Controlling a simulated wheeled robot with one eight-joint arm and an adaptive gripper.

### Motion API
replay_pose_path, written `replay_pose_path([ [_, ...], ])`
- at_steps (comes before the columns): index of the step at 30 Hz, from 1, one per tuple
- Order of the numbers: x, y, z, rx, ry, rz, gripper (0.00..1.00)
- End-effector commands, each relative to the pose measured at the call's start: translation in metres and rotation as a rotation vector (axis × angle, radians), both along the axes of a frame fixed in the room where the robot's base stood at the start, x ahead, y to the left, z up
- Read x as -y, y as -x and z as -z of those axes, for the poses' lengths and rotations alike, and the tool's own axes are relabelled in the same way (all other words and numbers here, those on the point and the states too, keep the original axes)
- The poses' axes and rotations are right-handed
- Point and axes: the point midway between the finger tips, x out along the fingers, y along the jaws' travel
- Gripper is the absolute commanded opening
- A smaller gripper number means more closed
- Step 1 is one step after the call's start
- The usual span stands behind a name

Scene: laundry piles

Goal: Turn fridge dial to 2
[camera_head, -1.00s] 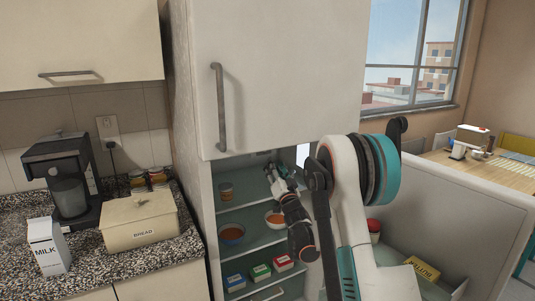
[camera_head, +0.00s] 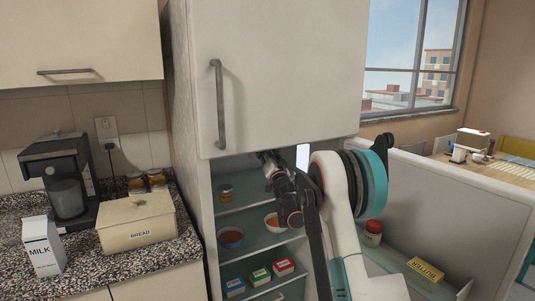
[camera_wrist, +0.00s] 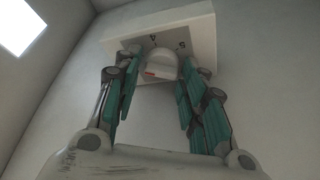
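The fridge dial (camera_wrist: 162,64) is a pale round knob with a small red mark, seen in the wrist view on the underside of a white box (camera_wrist: 120,40). A gap shows at the left finger; I cannot tell whether the right finger touches. In the head view my gripper (camera_head: 268,161) is at the top of the open fridge (camera_head: 203,200), and the dial is hidden there.
Below my gripper are a jar (camera_head: 225,193), bowls (camera_head: 231,237) and several small boxes (camera_head: 260,276) on shelves. The closed upper door (camera_head: 290,80) is just above my arm. The open lower door (camera_head: 450,195) stands to the right, holding butter (camera_head: 425,269).

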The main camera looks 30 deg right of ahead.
Motion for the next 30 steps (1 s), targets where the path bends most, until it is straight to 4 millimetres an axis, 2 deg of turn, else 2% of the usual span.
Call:
replay_pose_path([
  [1,-0.0001,0.0001,0.0000,0.000,0.000,0.000,0.38],
  [5,-0.0001,0.0002,0.0000,0.000,0.000,0.000,0.09],
  [6,0.0000,0.0002,0.0001,0.000,0.000,0.000,0.06],
  [19,0.0007,0.0003,0.0002,0.002,0.069,0.000,0.06],
  [30,0.0030,0.0003,0.0004,0.011,0.356,0.001,0.06],
])
